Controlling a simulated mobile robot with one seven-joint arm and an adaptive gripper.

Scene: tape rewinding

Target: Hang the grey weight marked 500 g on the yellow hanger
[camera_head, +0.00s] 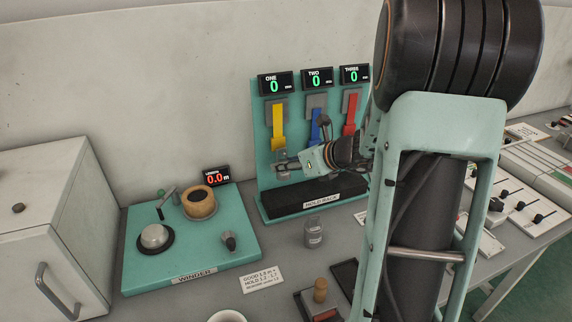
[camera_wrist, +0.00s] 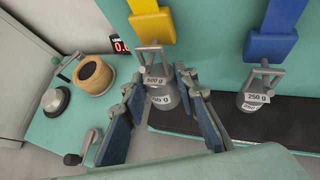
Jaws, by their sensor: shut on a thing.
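The grey weight marked 500 g (camera_wrist: 161,95) is upright between the fingers of my gripper (camera_wrist: 160,83) in the wrist view. Its handle is close under the lower end of the yellow hanger (camera_wrist: 152,20); I cannot tell whether they touch. In the head view, the yellow hanger (camera_head: 278,122) is the left one on the teal board, under the display ONE, which reads 0. My gripper (camera_head: 286,164) is just below it, shut on the weight, which is mostly hidden there.
A blue hanger (camera_wrist: 271,42) is to the right, with a 250 g weight (camera_wrist: 254,97) below it. A red hanger (camera_head: 350,113) is further right. The black hold rack (camera_head: 285,200) lies below. A small weight (camera_head: 313,232) stands on the table. The winder (camera_head: 190,250) is left.

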